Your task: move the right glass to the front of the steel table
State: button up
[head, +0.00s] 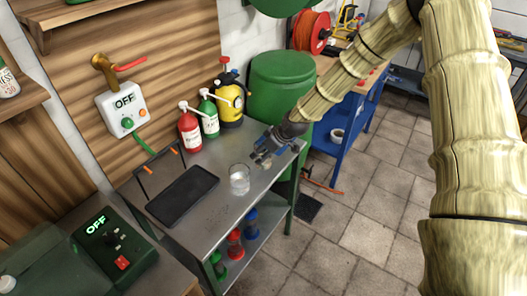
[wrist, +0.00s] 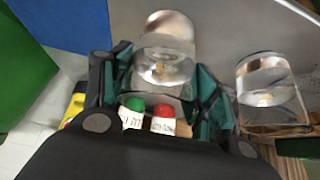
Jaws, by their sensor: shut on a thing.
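My gripper (head: 263,156) is over the far right part of the steel table (head: 222,212). In the wrist view my gripper (wrist: 165,82) is shut on a clear glass (wrist: 165,52), with one finger on each side of it. In the head view this held glass is mostly hidden by the gripper, and I cannot tell if it touches the table. A second clear glass (head: 239,180) stands upright on the table, nearer the front and left of my gripper. It also shows in the wrist view (wrist: 268,92), apart from the fingers.
A black tray (head: 183,195) lies on the table's left half. A red bottle (head: 190,132), a green bottle (head: 209,118) and a yellow sprayer (head: 229,103) stand at the back. A green bin (head: 282,80) is behind the table. The front right tabletop is clear.

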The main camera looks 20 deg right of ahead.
jog(key=shift+f, duration=0.15)
jog(key=o, duration=1.3)
jog(key=shift+b+v, duration=1.25)
jog(key=shift+v, duration=4.9)
jog(key=s+a+f+m+g+h, duration=0.1)
jog(key=s+a+f+m, duration=0.15)
jog(key=s+f, duration=0.75)
jog(key=s+a+f+m+g, duration=0.2)
jog(key=s+a+f, duration=0.1)
jog(key=s+f, duration=0.75)
jog(key=s+f+m+h, duration=0.1)
jog(key=s+f, duration=0.2)
jog(key=s, duration=0.4)
jog(key=s+d+f+m+g+h, duration=0.1)
jog(key=s+f, duration=0.3)
jog(key=s, duration=0.4)
jog(key=s+f+m+g+h, duration=0.1)
jog(key=s+f, duration=0.3)
jog(key=s, duration=0.3)
jog(key=shift+s+d+f+m, duration=0.1)
jog(key=shift+s+d+m, duration=0.05)
jog(key=shift+s+m, duration=0.15)
